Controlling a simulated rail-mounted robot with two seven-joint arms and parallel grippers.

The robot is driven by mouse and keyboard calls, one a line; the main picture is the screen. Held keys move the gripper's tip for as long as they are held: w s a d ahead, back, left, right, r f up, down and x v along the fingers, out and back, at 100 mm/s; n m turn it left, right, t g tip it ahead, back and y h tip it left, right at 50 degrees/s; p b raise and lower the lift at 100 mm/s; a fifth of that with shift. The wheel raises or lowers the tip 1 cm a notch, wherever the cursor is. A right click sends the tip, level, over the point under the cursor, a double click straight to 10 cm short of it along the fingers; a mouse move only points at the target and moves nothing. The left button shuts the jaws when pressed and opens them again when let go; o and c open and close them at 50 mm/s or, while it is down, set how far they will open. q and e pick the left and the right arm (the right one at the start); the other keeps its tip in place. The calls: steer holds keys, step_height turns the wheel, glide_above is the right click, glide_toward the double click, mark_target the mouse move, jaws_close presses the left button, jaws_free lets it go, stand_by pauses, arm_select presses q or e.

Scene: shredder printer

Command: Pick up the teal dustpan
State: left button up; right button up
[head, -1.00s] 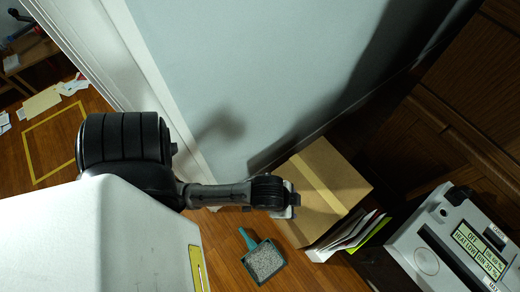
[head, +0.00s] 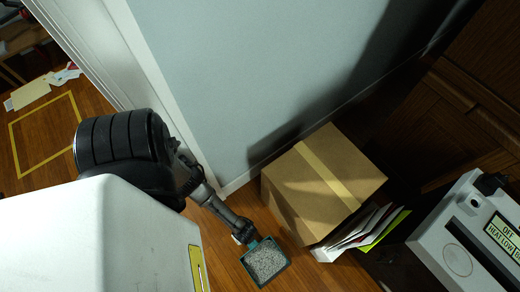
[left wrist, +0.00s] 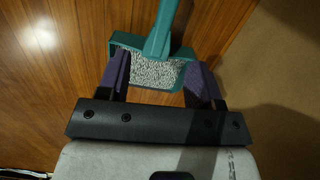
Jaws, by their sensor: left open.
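The teal dustpan (head: 265,262) lies on the wooden floor near the bottom of the head view. Its pan is full of grey-white speckled bits. In the left wrist view the dustpan (left wrist: 157,42) shows its teal handle pointing up and away, with the filled pan nearest the gripper. My left gripper (head: 243,240) is at the dustpan's handle side in the head view, hiding most of the handle. In the left wrist view my left gripper (left wrist: 159,76) is open, its purple fingers apart on either side of the pan area. Contact cannot be told. My right gripper is not in view.
A cardboard box (head: 322,185) stands right of the dustpan against the wall. Papers and folders (head: 365,232) stand beside it. A grey machine with a display (head: 465,240) is at the right. A yellow floor outline (head: 45,135) is at the left.

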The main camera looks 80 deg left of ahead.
arm_select(q)
steer(key=shift+m+t+h, duration=0.3)
steer(key=shift+m+h, duration=0.1)
steer(key=shift+h, duration=0.1)
steer(key=f+b, duration=0.2)
steer(key=f, duration=0.1)
steer(key=d+f+b, duration=0.1)
steer(key=f+b, duration=0.1)
steer(key=f, duration=0.1)
steer(key=w+f+b, duration=0.1)
steer(key=f+b, duration=0.1)
steer(key=f, duration=0.1)
steer(key=shift+d+b, duration=0.2)
steer(key=shift+b, duration=0.1)
step_height(320, 180, down, 5)
steer(key=b, duration=0.5)
steer(key=shift+a+f, duration=0.1)
steer(key=shift+a, duration=0.05)
steer(key=shift+c, duration=0.3)
jaws_close()
